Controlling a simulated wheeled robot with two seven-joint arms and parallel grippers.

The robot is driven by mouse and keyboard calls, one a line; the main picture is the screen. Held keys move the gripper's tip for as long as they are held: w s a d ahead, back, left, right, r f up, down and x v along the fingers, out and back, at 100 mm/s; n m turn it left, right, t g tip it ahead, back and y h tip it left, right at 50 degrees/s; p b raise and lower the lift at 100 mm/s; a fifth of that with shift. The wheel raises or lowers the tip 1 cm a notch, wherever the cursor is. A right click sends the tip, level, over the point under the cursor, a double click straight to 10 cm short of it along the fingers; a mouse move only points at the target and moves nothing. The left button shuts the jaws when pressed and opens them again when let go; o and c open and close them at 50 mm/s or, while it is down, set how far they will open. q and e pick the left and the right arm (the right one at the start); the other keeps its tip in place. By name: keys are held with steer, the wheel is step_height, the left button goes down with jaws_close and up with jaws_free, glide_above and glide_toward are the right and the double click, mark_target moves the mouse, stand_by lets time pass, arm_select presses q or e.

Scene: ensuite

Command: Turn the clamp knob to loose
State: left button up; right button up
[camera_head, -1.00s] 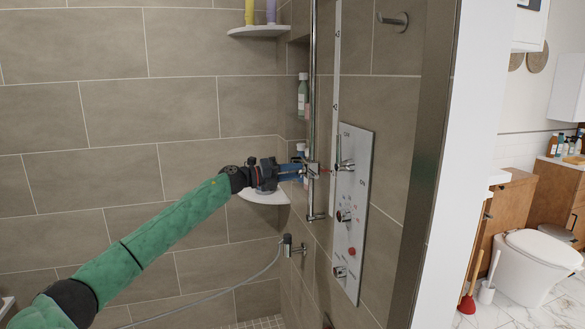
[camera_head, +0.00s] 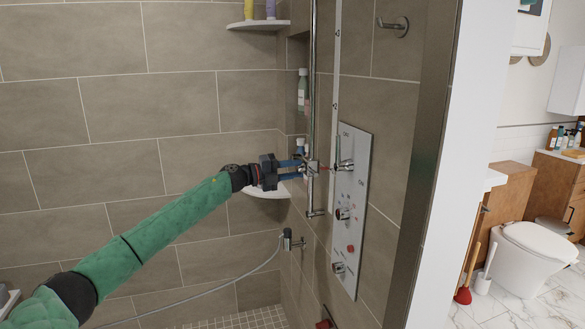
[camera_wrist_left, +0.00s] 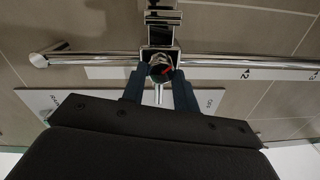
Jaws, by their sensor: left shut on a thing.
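The clamp knob (camera_wrist_left: 161,71) is a small dark round knob with a red mark, on the chrome clamp (camera_wrist_left: 160,38) of the shower bar. In the wrist view the two dark fingers of my left gripper (camera_wrist_left: 160,84) stand on either side of it and grip it. In the head view my left gripper (camera_head: 298,170) reaches from the left to the clamp (camera_head: 313,167) on the vertical bar (camera_head: 314,90). There the fingers hide most of the knob. My right gripper is not in view.
A pale control panel (camera_head: 351,240) with valve knobs stands just right of the bar. A corner shelf (camera_head: 266,191) is behind and below my left gripper. A hand shower holder (camera_head: 289,240) with a hose hangs lower. Open space lies left of the bar.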

arm_select(q)
steer(key=shift+w+r, duration=0.1)
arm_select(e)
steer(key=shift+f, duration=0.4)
arm_select(q)
steer(key=o, duration=1)
steer(key=shift+c, duration=0.2)
steer(key=shift+a, duration=0.2)
steer(key=shift+a+f, duration=0.2)
steer(key=shift+a, duration=0.15)
steer(key=b+v, duration=0.2)
steer(key=v, duration=0.4)
steer(key=shift+s+a+b, duration=0.3)
steer(key=shift+a, duration=0.05)
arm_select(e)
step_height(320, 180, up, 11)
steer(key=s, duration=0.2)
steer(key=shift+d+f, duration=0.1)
